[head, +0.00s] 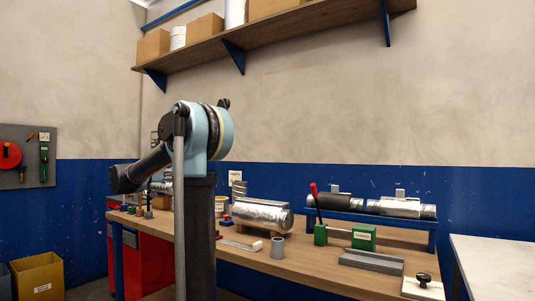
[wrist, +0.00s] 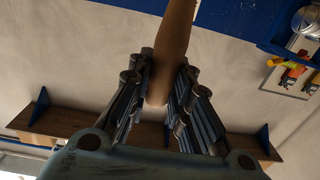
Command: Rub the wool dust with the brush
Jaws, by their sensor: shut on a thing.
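My gripper (wrist: 166,80) is shut on a brown wooden handle (wrist: 175,40), which looks like the brush's handle. The handle runs up out of the top of the wrist view, so the brush's head is hidden. In the head view my arm points left over the bench, and the gripper and brush cannot be made out there. A shiny silver duct (head: 262,213) lies on the wooden workbench (head: 245,258). I cannot make out any wool dust in either view.
A rack with dark and silver cylinders (head: 393,207) stands at the bench's back right. A green tool with a red handle (head: 314,201) and a grey channel (head: 371,261) lie before it. A shelf (head: 270,34) hangs above. A cardboard box (head: 38,277) stands at lower left.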

